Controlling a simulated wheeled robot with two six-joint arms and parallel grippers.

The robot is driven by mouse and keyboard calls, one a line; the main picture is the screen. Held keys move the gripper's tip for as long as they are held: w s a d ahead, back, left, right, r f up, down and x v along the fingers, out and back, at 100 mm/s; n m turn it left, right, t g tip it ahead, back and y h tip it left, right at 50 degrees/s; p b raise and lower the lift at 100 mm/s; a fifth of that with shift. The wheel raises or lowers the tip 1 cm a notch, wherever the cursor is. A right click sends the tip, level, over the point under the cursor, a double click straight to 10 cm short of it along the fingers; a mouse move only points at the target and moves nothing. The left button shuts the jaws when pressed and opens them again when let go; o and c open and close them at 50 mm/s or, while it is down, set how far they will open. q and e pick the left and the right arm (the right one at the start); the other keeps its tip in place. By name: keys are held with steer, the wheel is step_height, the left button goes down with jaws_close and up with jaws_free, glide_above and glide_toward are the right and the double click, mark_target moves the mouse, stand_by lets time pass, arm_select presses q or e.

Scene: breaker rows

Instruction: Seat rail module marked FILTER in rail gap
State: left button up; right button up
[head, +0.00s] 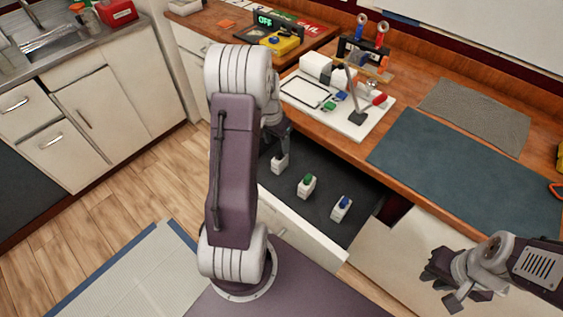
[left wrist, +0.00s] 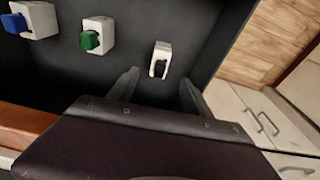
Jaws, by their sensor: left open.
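Three small white modules stand in an open drawer: one with a black switch (head: 279,163), one with a green switch (head: 307,186) and one with a blue switch (head: 342,208). No FILTER marking is legible on any of them. My left gripper (head: 280,138) is open, reaching down over the black-switch module. In the left wrist view that module (left wrist: 161,60) shows beyond and between the two spread fingertips (left wrist: 160,88), apart from them. The green (left wrist: 97,36) and blue (left wrist: 35,20) ones lie left. My right gripper (head: 442,285) is open and empty at lower right. I cannot make out the rail gap.
The drawer (head: 300,225) has a dark floor and a pale front. On the wooden counter above are a white board (head: 345,122) with several parts, a stand with red and blue knobs (head: 363,50) and a blue-grey mat (head: 465,180). The mat is clear.

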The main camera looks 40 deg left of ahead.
mark_target(280, 152)
arm_select(q)
step_height(280, 152, down, 3)
steer(key=shift+s+d+r+b, duration=0.1)
steer(key=shift+d+b, duration=0.05)
steer(key=shift+b, duration=0.2)
steer(key=shift+w+f, duration=0.35)
steer(key=shift+f, duration=0.25)
steer(key=f, duration=0.2)
steer(key=w+f, duration=0.1)
steer(key=f, duration=0.1)
steer(key=shift+w+f+b, duration=0.15)
steer(key=shift+f+b, duration=0.05)
steer(key=shift+b, duration=0.2)
jaws_close()
